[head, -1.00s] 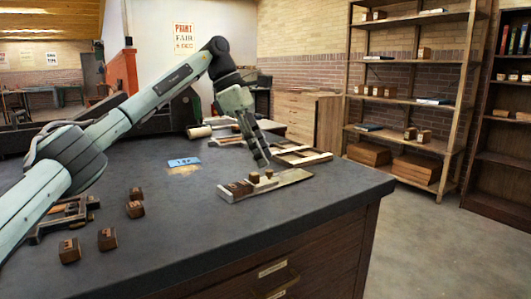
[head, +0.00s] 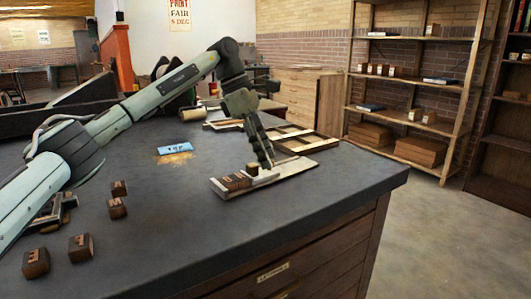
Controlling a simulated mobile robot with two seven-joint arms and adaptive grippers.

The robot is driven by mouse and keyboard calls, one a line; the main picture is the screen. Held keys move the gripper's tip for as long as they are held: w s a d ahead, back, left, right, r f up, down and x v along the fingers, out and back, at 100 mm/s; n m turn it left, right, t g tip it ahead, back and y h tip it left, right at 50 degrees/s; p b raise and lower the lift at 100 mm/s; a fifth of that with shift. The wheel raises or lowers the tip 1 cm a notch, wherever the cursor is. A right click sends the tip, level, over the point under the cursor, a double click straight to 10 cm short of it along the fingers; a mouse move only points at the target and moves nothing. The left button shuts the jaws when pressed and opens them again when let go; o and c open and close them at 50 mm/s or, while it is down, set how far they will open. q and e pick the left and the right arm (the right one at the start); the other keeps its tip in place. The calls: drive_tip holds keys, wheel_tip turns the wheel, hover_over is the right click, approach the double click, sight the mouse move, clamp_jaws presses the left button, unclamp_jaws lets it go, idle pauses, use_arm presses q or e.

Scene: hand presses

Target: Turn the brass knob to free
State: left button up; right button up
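A flat pale metal tray, like a composing stick (head: 296,168), lies on the dark table near its right side. Dark wooden type blocks (head: 234,182) sit at its left end. A small brass-coloured knob (head: 252,168) stands on it just right of the blocks. My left gripper (head: 267,162) points down over the tray, right beside this knob. Its fingers look close together and cover the spot where a second small knob showed earlier. I cannot tell whether they hold it. My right gripper is not in view.
Several loose wooden type blocks (head: 80,247) stand at the front left of the table. A blue card (head: 174,149) lies left of the tray. A wooden frame (head: 301,140) lies just behind it. The table's right edge is close; its front middle is clear.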

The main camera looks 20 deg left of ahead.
use_arm(q)
drive_tip(key=shift+f, duration=0.2)
drive_tip(key=shift+c, duration=1.6)
clamp_jaws()
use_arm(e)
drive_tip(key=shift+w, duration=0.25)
